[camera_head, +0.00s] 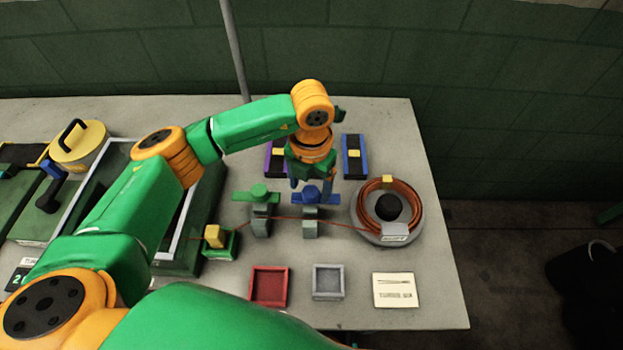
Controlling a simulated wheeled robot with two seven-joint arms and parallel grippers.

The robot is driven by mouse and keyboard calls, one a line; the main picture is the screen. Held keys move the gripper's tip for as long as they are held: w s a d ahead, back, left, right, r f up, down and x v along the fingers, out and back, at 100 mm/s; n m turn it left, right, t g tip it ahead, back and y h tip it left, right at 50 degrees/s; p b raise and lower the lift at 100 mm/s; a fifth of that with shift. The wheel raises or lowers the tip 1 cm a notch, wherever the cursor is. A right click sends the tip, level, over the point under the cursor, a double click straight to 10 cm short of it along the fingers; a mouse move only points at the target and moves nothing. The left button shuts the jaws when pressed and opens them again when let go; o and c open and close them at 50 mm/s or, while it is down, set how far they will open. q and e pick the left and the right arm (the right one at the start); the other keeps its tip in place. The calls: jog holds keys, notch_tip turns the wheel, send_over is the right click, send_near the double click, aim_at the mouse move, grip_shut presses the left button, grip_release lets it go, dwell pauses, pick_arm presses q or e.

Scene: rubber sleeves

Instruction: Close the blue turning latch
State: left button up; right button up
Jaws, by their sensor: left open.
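The blue turning latch (310,198) sits on top of a grey post on the table, and an orange cable runs past the post. My left gripper (313,184) points down right over the latch, with its fingers apart and close to the blue handle. The gripper hides part of the handle, so I cannot tell whether the fingers touch it or exactly how it is turned. My right gripper is not in view.
A green latch (256,193) on a similar post stands to the left. An orange cable coil (361,209) lies to the right. A red tray (269,287), a grey tray (328,282) and a card (394,290) lie in front. A blue-edged block (355,168) stands behind.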

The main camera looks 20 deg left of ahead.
pick_arm(q)
jog(key=shift+w+f, duration=0.1)
jog(key=shift+f, duration=0.8)
jog(key=shift+w+f, duration=0.25)
jog(key=shift+w, duration=0.15)
jog(key=shift+s+r, duration=0.1)
jog(key=shift+s, duration=0.05)
grip_shut()
jog(key=shift+f+m+b, duration=0.2)
jog(key=shift+m+b, duration=0.3)
jog(key=shift+b, duration=0.25)
jog(key=m+b, duration=0.7)
jog(key=b, duration=0.1)
jog(key=shift+m, duration=0.4)
jog(key=m+b, duration=0.3)
jog(key=m, duration=0.1)
jog(key=shift+r+m, duration=0.1)
jog(key=shift+m, duration=0.2)
jog(key=shift+r+m+b, duration=0.1)
jog(key=shift+m+b, duration=0.65)
jog(key=shift+m, duration=1.45)
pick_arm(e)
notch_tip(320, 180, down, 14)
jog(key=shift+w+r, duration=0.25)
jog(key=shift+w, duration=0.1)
